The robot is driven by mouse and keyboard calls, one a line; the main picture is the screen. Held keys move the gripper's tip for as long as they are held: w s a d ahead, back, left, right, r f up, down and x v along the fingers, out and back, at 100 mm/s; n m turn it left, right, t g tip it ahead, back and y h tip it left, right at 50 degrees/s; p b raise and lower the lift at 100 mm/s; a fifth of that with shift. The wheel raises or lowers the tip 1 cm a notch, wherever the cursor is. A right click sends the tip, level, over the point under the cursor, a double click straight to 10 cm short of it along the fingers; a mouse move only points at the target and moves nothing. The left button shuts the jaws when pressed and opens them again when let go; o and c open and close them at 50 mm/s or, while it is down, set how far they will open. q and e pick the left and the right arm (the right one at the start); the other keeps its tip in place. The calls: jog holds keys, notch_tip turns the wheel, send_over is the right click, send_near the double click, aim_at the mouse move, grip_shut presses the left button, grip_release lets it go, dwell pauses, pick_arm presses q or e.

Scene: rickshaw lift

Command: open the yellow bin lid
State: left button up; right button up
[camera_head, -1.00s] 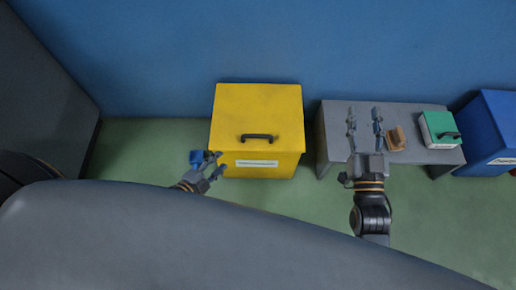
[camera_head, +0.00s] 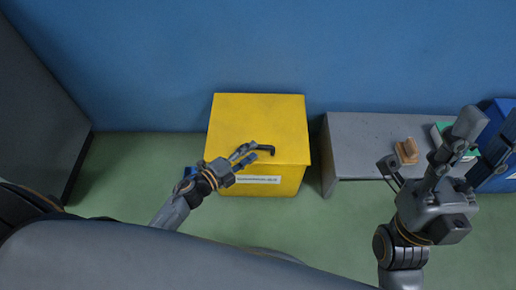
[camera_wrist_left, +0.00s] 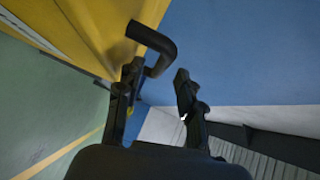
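The yellow bin (camera_head: 247,187) stands against the blue wall with its lid (camera_head: 250,115) down. The lid's black handle (camera_head: 269,151) is near the front edge. My left gripper (camera_head: 255,153) is over the front of the lid, at the handle's left end. In the left wrist view, my left gripper (camera_wrist_left: 157,78) is open, and the curved black handle (camera_wrist_left: 160,42) reaches down between its fingertips. I cannot tell whether they touch it. My right gripper (camera_head: 478,143) is open and empty, raised in front of the grey table.
The grey table (camera_head: 350,148) stands right of the bin, with a brown block (camera_head: 407,151) and a green-topped box (camera_head: 440,132), partly hidden. A blue bin (camera_head: 506,178) is at far right. A small blue thing (camera_head: 189,171) shows behind my left gripper. Green floor is clear in front.

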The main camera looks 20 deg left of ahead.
pick_arm(q)
jog(key=shift+b+x, duration=0.35)
jog(key=shift+x, duration=1.6)
grip_shut()
